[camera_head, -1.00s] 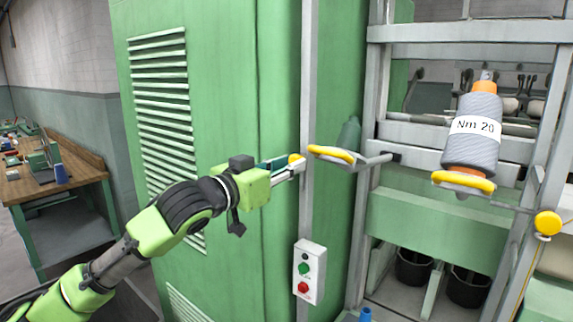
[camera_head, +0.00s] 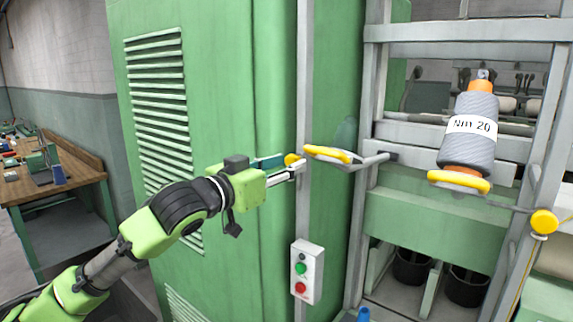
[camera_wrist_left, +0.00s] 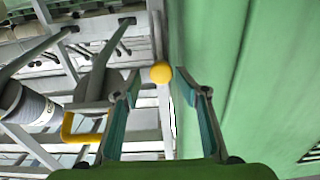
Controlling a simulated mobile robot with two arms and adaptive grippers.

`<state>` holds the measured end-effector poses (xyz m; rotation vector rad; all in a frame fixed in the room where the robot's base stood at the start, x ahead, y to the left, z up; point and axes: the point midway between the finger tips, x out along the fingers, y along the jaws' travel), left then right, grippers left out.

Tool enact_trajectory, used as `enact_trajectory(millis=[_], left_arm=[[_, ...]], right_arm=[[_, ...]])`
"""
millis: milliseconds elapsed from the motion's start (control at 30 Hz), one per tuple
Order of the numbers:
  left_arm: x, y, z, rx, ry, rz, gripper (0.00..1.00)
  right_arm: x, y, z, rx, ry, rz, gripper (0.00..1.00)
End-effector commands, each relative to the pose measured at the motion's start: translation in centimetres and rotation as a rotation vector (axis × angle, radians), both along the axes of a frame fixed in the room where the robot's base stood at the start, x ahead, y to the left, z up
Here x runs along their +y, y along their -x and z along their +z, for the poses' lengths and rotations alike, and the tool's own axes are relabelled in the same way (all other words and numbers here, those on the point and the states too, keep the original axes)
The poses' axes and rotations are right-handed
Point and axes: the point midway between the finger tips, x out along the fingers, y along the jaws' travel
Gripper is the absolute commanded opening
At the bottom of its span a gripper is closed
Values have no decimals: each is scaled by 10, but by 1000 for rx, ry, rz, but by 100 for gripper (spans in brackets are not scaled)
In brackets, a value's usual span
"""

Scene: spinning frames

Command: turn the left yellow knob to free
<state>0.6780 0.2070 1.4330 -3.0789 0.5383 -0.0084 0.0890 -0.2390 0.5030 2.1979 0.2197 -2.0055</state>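The left yellow knob (camera_head: 291,160) is a small ball in front of the grey post at the edge of the green cabinet. In the left wrist view the yellow knob (camera_wrist_left: 161,72) shows on a pale bar. My left gripper (camera_head: 287,168) is at this knob, its fingers pointing right toward the post. In the left wrist view my left gripper (camera_wrist_left: 160,88) is open, with the ball between the lines of its two fingers, near or just past the tips. I see no contact. My right gripper is not in view.
A yellow-rimmed holder (camera_head: 328,154) stands just right of the knob. A grey yarn bobbin (camera_head: 468,135) sits on another holder, with a second yellow knob (camera_head: 544,221) beside it. A switch box (camera_head: 307,272) is below. A workbench (camera_head: 65,190) stands far left.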

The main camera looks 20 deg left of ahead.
Motion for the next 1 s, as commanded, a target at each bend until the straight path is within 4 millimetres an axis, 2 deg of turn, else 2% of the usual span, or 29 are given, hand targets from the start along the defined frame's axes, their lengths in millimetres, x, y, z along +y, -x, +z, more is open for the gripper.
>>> enact_trajectory(millis=[300, 500, 1000], left_arm=[[15, 47, 0, -1, -6, 0, 39], [21, 67, 1, -3, -2, -2, 39], [22, 73, 2, -5, -1, -4, 39]], right_arm=[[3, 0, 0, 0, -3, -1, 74], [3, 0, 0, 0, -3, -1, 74], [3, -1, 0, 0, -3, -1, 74]])
